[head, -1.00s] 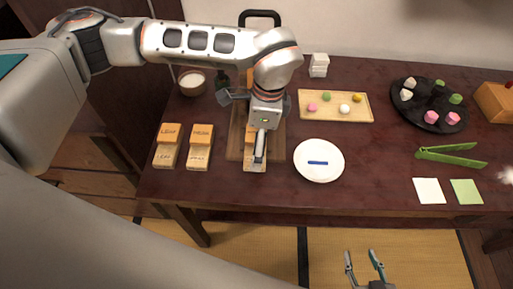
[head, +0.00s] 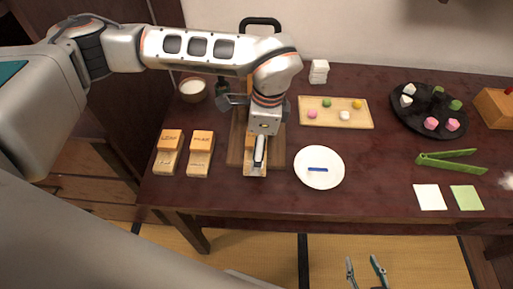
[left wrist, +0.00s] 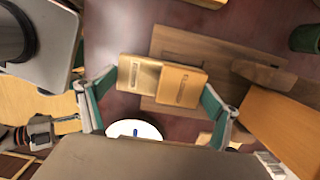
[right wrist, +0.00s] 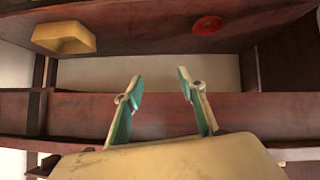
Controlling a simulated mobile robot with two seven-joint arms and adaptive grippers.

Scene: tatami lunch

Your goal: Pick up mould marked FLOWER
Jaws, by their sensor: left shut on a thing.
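My left gripper (head: 259,152) is over the wooden board, shut on a pale wooden mould with an orange-brown upper block (left wrist: 180,84). In the left wrist view its two fingers press the mould's sides. The marking on this mould is too small to read. In the head view the arm and gripper hide much of the mould (head: 254,172). Two similar moulds stand to its left: one marked LEAF (head: 170,143), and one (head: 201,146) whose marking I cannot read clearly. My right gripper (head: 366,270) is open and empty, low in front of the table; its spread fingers show in the right wrist view (right wrist: 158,85).
A white plate (head: 334,176) with a blue strip is right of the held mould. Behind it is a tray (head: 360,120) of coloured sweets. Green tongs (head: 450,162), two paper squares and a black round stand (head: 400,118) are farther right. A cup (head: 193,88) stands back left.

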